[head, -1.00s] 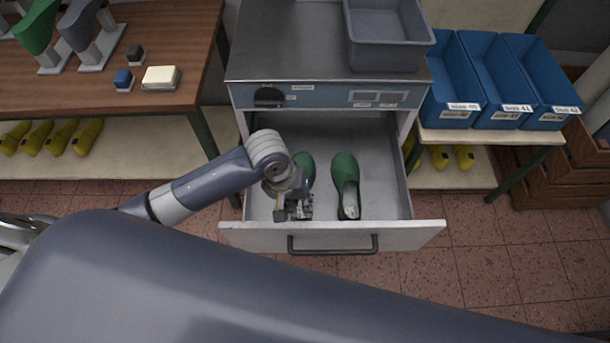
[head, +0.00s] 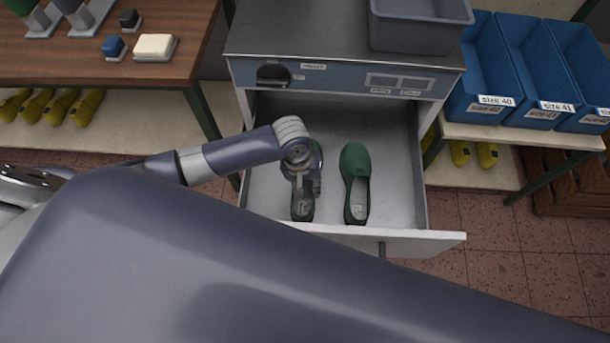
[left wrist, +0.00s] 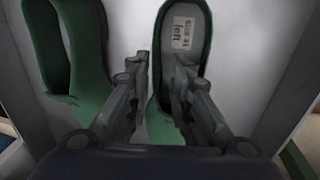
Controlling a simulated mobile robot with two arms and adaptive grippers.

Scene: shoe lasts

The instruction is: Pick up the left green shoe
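The left green shoe (head: 303,211) lies in the open drawer (head: 400,225), its middle hidden under my left gripper (head: 302,185). In the left wrist view this shoe (left wrist: 204,30) is at the right, with a label reading "left" inside its heel. There my left gripper (left wrist: 162,64) is open, its fingers apart on either side of the shoe's near side wall, one outside and one over the opening. I cannot tell whether they touch it. The other green shoe (head: 355,168) lies beside it; it also shows at the left of the wrist view (left wrist: 45,50). My right gripper is not in view.
The drawer's walls and front enclose the shoes. A metal cabinet top (head: 300,30) with a grey bin (head: 420,30) is above. Blue bins (head: 485,85) stand at the right. A wooden table (head: 60,70) is at the left. The drawer's right part is bare.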

